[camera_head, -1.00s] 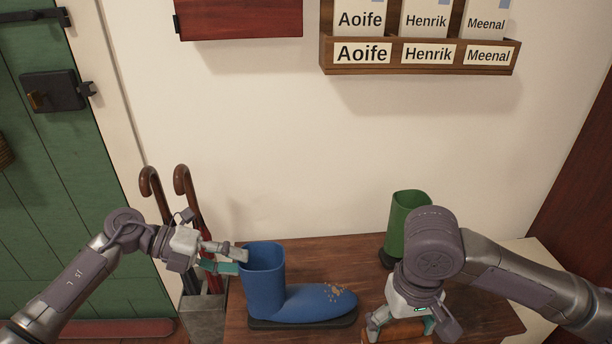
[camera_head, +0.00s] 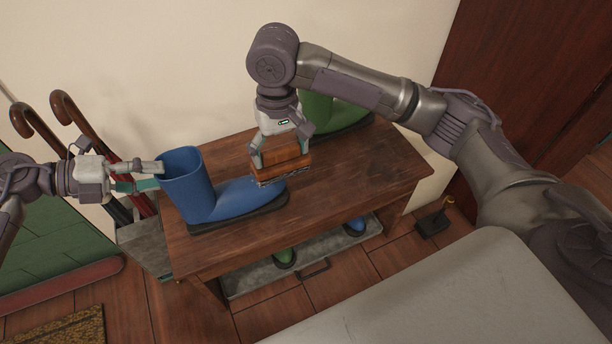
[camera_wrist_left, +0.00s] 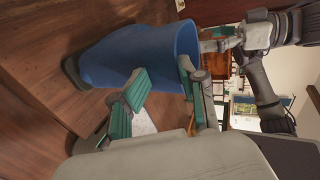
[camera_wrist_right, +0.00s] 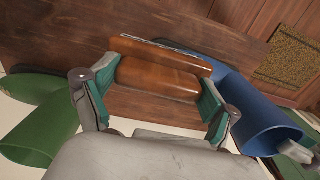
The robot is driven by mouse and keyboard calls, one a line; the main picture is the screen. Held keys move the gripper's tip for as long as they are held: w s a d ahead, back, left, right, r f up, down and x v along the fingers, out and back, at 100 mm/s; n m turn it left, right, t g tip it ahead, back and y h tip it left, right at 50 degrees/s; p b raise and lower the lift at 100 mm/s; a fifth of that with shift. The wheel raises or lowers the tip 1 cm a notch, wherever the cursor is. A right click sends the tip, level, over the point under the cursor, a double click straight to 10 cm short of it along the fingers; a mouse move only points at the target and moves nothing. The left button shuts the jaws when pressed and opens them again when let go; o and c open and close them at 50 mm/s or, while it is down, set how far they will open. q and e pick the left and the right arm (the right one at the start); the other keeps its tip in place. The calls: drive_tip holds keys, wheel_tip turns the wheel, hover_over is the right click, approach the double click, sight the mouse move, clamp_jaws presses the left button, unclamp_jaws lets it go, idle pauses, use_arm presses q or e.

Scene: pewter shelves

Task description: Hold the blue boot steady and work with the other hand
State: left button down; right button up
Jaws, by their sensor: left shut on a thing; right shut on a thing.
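The blue boot (camera_head: 232,200) stands upright on the wooden bench, its toe to the right. My left gripper (camera_head: 152,176) is shut on the rim of the boot's shaft. The left wrist view shows the boot's open top (camera_wrist_left: 150,45) at the fingers. My right gripper (camera_head: 282,152) is shut on a brown wooden brush (camera_head: 284,162) and holds it at the boot's toe. The brush also shows between the fingers in the right wrist view (camera_wrist_right: 160,78). The brush and gripper partly hide the toe. I cannot tell whether the bristles touch it.
A green boot (camera_head: 338,112) stands behind my right gripper on the bench (camera_head: 345,185). Umbrellas (camera_head: 72,112) with curved handles stand in a grey holder (camera_head: 150,250) at the left. A tray (camera_head: 330,262) with footwear sits under the bench.

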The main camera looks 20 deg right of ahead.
drive_tip(key=w+a+r, duration=0.2)
drive_tip(key=w+a, duration=0.2)
drive_tip(key=w, duration=0.4)
wheel_tip(320, 180, down, 7)
drive_tip(key=shift+d, duration=0.25)
drive_tip(key=shift+s+f, duration=0.2)
drive_tip(key=shift+s, duration=0.15)
drive_tip(key=shift+c, duration=0.4)
drive_tip(key=shift+s+a, duration=0.1)
drive_tip(key=shift+s, duration=2.2)
drive_tip(key=shift+s+f, duration=0.15)
drive_tip(key=shift+s, duration=0.8)
drive_tip(key=shift+w+r, duration=0.25)
drive_tip(key=shift+w, duration=3.35)
drive_tip(key=shift+s+r, duration=0.1)
drive_tip(key=shift+r, duration=3.8)
